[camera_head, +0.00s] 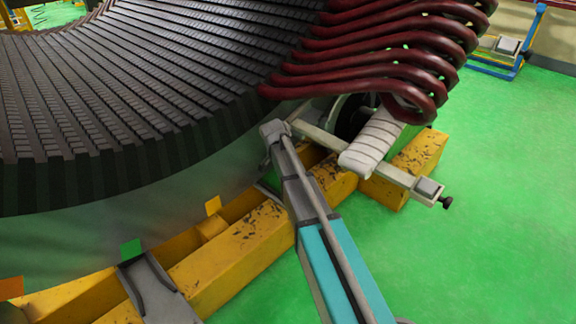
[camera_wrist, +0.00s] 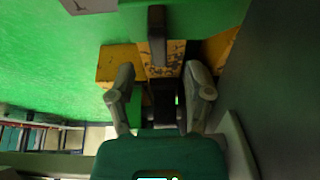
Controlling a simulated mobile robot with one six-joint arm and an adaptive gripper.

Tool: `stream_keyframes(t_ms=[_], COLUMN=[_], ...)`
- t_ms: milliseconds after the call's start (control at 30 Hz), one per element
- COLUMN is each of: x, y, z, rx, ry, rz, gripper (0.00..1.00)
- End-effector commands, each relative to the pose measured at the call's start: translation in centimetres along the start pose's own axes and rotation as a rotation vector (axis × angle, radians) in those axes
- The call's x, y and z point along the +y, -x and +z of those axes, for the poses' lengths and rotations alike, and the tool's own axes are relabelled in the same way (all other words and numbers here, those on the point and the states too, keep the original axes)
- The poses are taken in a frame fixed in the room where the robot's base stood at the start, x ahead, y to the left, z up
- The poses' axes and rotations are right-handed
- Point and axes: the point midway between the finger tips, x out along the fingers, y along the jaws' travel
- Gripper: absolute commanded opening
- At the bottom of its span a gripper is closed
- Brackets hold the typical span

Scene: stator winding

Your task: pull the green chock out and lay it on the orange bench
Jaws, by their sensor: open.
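The green chock (camera_wrist: 190,18) shows at the top of the wrist view as a green block, with a dark upright bar (camera_wrist: 157,35) in front of it. In the head view a small green part (camera_head: 270,182), probably the same chock, shows between the stator (camera_head: 140,200) and the yellow beam (camera_head: 235,245), partly hidden by my arm. My gripper (camera_wrist: 161,92) is open in the wrist view, its two grey fingers apart and short of the green block. I see nothing held. In the head view my fingers cannot be made out. I cannot make out an orange bench.
Dark red coils (camera_head: 390,60) overhang the stator's right side. A white wrapped piece (camera_head: 372,140) and a grey crossbar (camera_head: 400,178) sit close to my arm. A blue stand (camera_head: 490,65) is at the back right. The green floor (camera_head: 500,230) is clear on the right.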

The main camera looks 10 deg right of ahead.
Motion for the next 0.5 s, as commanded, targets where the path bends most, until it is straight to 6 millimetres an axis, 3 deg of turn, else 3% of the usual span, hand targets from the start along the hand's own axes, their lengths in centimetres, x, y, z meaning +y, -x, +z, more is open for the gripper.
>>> stream_keyframes(t_ms=[200, 500], x=[0.0, 0.0], y=[-2.3, -4.1], z=[0.1, 0.0], rx=[0.0, 0.0], ry=[-0.001, -0.001], rz=[0.0, 0.0], gripper=[0.66, 0.66])
